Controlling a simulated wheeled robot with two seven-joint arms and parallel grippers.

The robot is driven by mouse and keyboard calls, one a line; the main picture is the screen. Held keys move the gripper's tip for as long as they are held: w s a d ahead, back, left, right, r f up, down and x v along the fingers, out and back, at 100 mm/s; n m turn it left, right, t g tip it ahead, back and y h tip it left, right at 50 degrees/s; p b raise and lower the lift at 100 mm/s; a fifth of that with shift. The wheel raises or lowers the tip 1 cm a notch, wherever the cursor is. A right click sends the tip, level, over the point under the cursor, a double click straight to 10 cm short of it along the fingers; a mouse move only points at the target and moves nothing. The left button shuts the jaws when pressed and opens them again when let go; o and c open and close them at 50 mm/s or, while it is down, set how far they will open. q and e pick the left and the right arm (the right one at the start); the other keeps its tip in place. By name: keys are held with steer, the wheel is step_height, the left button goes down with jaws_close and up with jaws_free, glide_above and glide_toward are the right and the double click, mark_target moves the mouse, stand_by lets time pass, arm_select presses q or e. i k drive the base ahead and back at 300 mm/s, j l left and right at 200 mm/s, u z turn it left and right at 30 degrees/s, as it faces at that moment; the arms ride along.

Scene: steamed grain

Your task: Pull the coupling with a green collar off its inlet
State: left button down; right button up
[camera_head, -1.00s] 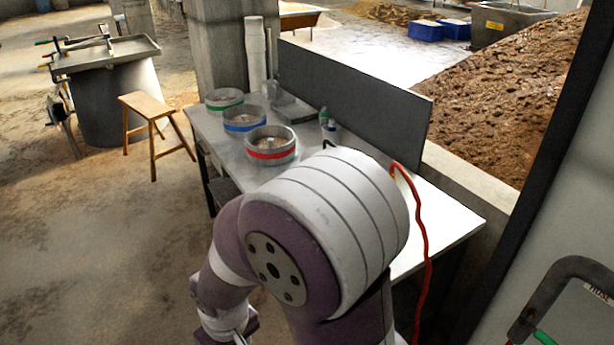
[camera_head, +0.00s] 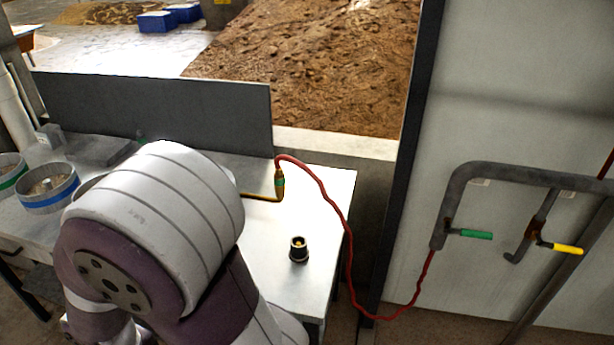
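The coupling with a green collar (camera_head: 279,184) stands roughly upright near the back right of the table. The red hose (camera_head: 339,217) comes out of its top. Its lower end meets a thin brass-coloured pipe, the inlet (camera_head: 262,198), which runs left behind my arm. The coupling looks seated on the inlet, but the joint is too small to see clearly. One of my arms fills the lower left of the head view, left of the coupling, and hides part of the table. Neither gripper's fingers can be made out.
The table (camera_head: 325,195) holds a black cylindrical fitting (camera_head: 299,249) and a blue-banded tin (camera_head: 47,187). A grey panel (camera_head: 200,112) stands behind it. The hose loops off its right edge to a grey wall pipe (camera_head: 450,200) with green (camera_head: 477,235) and yellow (camera_head: 568,249) valve handles.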

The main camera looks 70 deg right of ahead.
mark_target(279, 182)
steer(key=i+l+z, duration=0.2)
steer(key=z, duration=0.25)
steer(key=i+l+z, duration=0.1)
steer(key=z, duration=0.4)
steer(key=i+z, duration=0.45)
steer(key=i+j+z, duration=0.1)
steer(key=z, duration=0.35)
steer(key=i+z, duration=0.1)
steer(key=i+l, duration=0.05)
steer(key=i, duration=0.1)
